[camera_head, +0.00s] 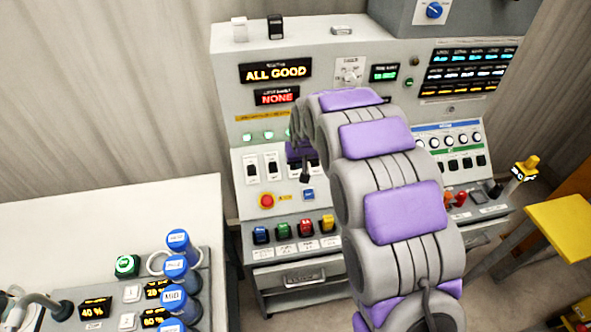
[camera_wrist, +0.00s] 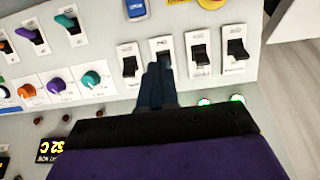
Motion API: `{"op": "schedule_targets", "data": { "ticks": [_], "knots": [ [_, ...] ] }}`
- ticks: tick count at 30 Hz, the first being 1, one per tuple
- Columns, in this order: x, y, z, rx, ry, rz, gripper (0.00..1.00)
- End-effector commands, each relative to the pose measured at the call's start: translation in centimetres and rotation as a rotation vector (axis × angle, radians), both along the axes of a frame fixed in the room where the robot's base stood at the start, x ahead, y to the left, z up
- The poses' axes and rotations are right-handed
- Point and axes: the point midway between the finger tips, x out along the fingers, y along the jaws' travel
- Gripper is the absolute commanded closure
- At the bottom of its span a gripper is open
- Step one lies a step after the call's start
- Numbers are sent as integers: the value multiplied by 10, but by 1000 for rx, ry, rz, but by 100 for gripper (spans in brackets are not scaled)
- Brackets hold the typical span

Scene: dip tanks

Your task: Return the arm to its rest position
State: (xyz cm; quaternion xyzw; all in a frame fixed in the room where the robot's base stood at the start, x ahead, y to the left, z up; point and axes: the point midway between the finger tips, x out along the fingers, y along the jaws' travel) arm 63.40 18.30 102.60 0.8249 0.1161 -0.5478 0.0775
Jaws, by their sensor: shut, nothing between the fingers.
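My arm, grey with purple pads, rises in the middle of the head view and bends toward the control console (camera_head: 225,150). My gripper (camera_head: 305,178) is in front of the console's switch panel, partly hidden by my own arm. In the wrist view my gripper (camera_wrist: 157,68) has its dark fingers together, with nothing between them. The fingertips overlap one of the black rocker switches (camera_wrist: 162,48) in the picture. I cannot tell whether they touch it.
A white table (camera_head: 110,225) with blue-capped knobs (camera_head: 175,268) stands at the left. A yellow stool (camera_head: 562,222) is at the right. The console displays "ALL GOOD" (camera_head: 275,72) and "NONE" (camera_head: 277,97). Coloured buttons (camera_head: 283,229) line its lower front. Bare floor shows at the lower right.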

Motion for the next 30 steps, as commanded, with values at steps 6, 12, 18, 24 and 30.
{"op": "schedule_targets", "data": {
  "ticks": [6, 12, 18, 24, 30],
  "knots": [
    [0, 0, 0, 0, 0, 0, 100],
    [-15, -14, 13, -7, 20, -15, 100],
    [-71, -57, 49, -27, 96, -63, 100],
    [-142, -98, 79, -46, 188, -114, 100],
    [-220, -131, 102, -59, 278, -161, 100]
  ]
}}
